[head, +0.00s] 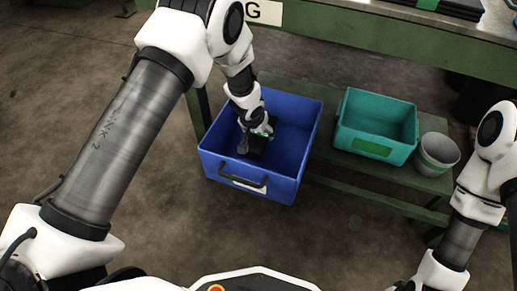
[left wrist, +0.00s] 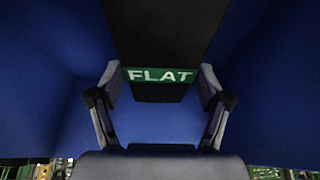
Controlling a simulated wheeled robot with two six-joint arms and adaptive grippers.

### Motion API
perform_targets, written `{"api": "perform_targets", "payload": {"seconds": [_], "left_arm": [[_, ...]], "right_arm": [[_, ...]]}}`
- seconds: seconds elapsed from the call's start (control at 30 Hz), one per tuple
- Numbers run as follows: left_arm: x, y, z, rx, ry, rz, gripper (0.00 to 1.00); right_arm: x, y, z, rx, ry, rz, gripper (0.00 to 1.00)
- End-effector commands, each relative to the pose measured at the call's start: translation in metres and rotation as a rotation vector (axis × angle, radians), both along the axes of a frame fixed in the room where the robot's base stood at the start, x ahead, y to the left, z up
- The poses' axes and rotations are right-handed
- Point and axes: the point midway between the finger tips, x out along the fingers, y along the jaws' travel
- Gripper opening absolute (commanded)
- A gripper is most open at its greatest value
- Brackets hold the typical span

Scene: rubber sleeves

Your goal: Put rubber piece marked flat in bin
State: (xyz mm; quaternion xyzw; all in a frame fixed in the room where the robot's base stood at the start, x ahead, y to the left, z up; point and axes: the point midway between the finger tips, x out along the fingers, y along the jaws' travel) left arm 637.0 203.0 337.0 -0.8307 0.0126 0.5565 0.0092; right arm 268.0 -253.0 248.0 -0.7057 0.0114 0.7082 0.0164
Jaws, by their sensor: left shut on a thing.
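The rubber piece marked FLAT is black with a green label; in the left wrist view the piece (left wrist: 160,35) stretches away from between my fingers, its label facing me. My left gripper (left wrist: 160,76) is shut on it at the labelled end. In the head view my left gripper (head: 258,132) reaches down inside the blue bin (head: 221,170), and the dark piece (head: 258,145) shows partly below it. I cannot tell whether the piece touches the bin floor. My right arm shows at the right edge, but its gripper is out of view.
A teal bin (head: 372,146) and a grey bucket (head: 437,152) stand to the right of the blue bin on a low green shelf. A green workbench (head: 400,40) with a sign reading G (head: 262,12) runs above and behind. Bare floor lies in front.

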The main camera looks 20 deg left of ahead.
Motion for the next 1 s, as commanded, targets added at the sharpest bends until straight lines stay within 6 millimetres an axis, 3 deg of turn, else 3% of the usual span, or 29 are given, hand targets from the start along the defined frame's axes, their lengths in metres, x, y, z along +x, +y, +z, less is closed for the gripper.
{"api": "perform_targets", "payload": {"seconds": [0.2, 0.57, 0.6, 0.63, 1.0], "left_arm": [[0.001, 0.000, -0.039, 0.000, -0.002, 0.001, 0.24], [0.000, 0.000, -0.039, 0.000, -0.002, 0.000, 0.24], [0.000, 0.000, -0.038, 0.000, -0.001, 0.000, 0.88], [0.000, 0.000, -0.038, 0.000, -0.001, 0.000, 0.99], [0.000, 0.000, -0.035, 0.000, -0.001, 0.000, 1.00]], "right_arm": [[0.001, 0.000, -0.038, 0.000, -0.002, -0.001, 0.40], [0.001, 0.000, -0.038, 0.000, -0.003, -0.002, 0.40], [0.001, 0.000, -0.037, 0.000, -0.002, -0.002, 0.40], [0.001, 0.000, -0.037, 0.000, -0.002, -0.002, 0.40], [0.001, 0.000, -0.034, 0.000, -0.002, -0.002, 0.40]]}}
